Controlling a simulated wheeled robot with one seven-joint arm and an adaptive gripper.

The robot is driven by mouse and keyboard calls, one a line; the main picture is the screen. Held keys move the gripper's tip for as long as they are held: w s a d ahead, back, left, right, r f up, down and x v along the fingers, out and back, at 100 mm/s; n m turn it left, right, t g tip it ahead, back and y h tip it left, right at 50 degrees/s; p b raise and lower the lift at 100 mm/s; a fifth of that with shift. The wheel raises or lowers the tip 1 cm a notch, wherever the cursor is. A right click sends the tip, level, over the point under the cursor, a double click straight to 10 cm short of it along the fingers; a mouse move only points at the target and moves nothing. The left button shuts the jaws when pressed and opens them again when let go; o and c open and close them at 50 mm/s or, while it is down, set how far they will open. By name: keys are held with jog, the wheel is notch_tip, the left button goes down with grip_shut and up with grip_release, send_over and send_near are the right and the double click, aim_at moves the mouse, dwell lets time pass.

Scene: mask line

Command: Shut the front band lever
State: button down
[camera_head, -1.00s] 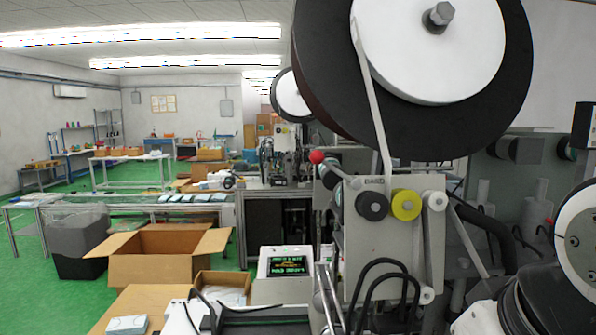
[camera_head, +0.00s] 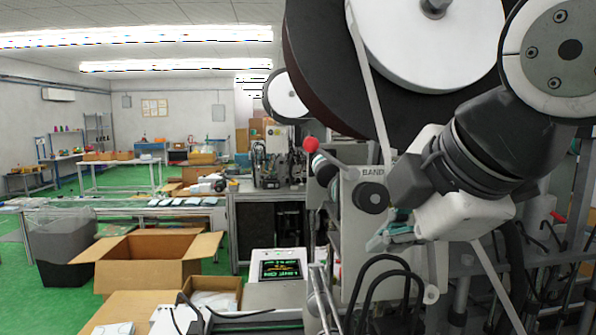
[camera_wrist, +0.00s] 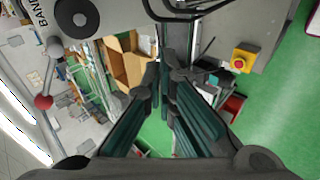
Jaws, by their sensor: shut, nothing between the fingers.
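The band lever (camera_head: 325,167) has a red ball knob (camera_head: 310,145) and sticks out up and to the left from the band unit (camera_head: 352,215), beside its BAND label. In the wrist view the lever's red knob (camera_wrist: 43,101) is at the left, apart from my fingers. My gripper (camera_head: 388,238) is in front of the band unit, right of and below the knob. Its teal fingers also show in the wrist view (camera_wrist: 163,85), shut and empty. My wrist and gripper hide the yellow roller and the right part of the unit. Contact with the unit cannot be told.
A large black and white reel (camera_head: 400,70) overhangs the unit. Black cables (camera_head: 385,270) loop below my gripper. A small screen (camera_head: 278,268) and an open carton (camera_head: 150,258) stand left. A yellow box with a red button (camera_wrist: 241,61) is at right.

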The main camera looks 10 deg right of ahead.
aim_at(332, 160)
jog(key=w+a+r+n+t+y+b, duration=0.2)
jog(key=w+a+r+n, duration=0.3)
jog(key=n, duration=0.8)
jog(key=shift+w+a+r, duration=0.3)
jog(key=shift+w+r, duration=0.25)
jog(key=shift+r, duration=1.1)
jog(key=x, duration=1)
jog(key=d+r, duration=0.1)
jog(key=d+r+p, duration=0.1)
jog(key=r, duration=0.1)
jog(key=shift+d+r, duration=0.1)
jog(key=shift+r, duration=0.15)
